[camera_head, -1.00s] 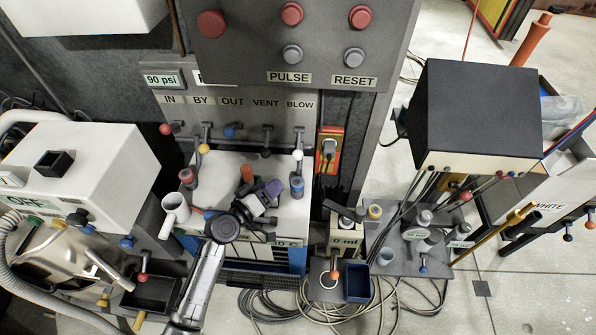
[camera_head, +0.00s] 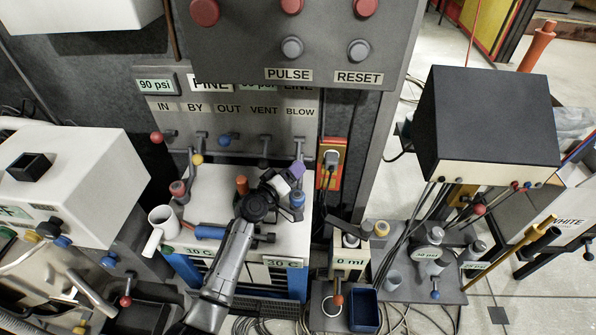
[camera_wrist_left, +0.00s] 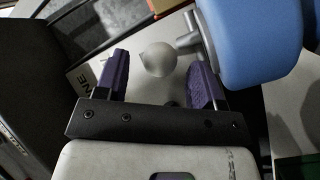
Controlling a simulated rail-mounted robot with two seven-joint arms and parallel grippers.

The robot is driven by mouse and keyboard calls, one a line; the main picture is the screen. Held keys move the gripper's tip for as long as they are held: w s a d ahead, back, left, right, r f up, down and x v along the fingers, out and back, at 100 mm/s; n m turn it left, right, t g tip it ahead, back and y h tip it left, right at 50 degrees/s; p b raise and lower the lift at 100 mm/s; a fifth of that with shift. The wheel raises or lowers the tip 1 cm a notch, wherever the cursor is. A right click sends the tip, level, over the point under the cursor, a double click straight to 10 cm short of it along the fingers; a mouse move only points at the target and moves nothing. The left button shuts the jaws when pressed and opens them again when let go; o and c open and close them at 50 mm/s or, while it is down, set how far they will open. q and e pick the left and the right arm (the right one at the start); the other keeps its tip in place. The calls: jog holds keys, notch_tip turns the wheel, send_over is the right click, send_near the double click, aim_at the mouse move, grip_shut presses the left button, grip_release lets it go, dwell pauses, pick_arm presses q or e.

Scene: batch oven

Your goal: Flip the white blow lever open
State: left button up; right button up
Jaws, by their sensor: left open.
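The white round knob of the blow lever (camera_wrist_left: 158,60) lies between the purple fingers of my left gripper (camera_wrist_left: 160,82) in the left wrist view. The fingers are open, one on each side of the knob, with gaps showing. In the head view the lever's stem (camera_head: 298,142) hangs below the BLOW label (camera_head: 300,111). There my left gripper (camera_head: 291,175) is at the lever's lower end and hides the knob. My right gripper is not in view.
A large blue cylindrical part (camera_wrist_left: 255,40) is close beside the right finger in the wrist view. The VENT lever (camera_head: 265,145) hangs just left of the blow lever. An orange power outlet (camera_head: 331,160) is to the right.

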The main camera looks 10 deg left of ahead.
aim_at(299, 155)
pick_arm(q)
jog(key=shift+b+x, duration=0.65)
jog(key=shift+x, duration=0.9)
jog(key=shift+c, duration=0.4)
jog(key=shift+a, duration=0.1)
grip_shut()
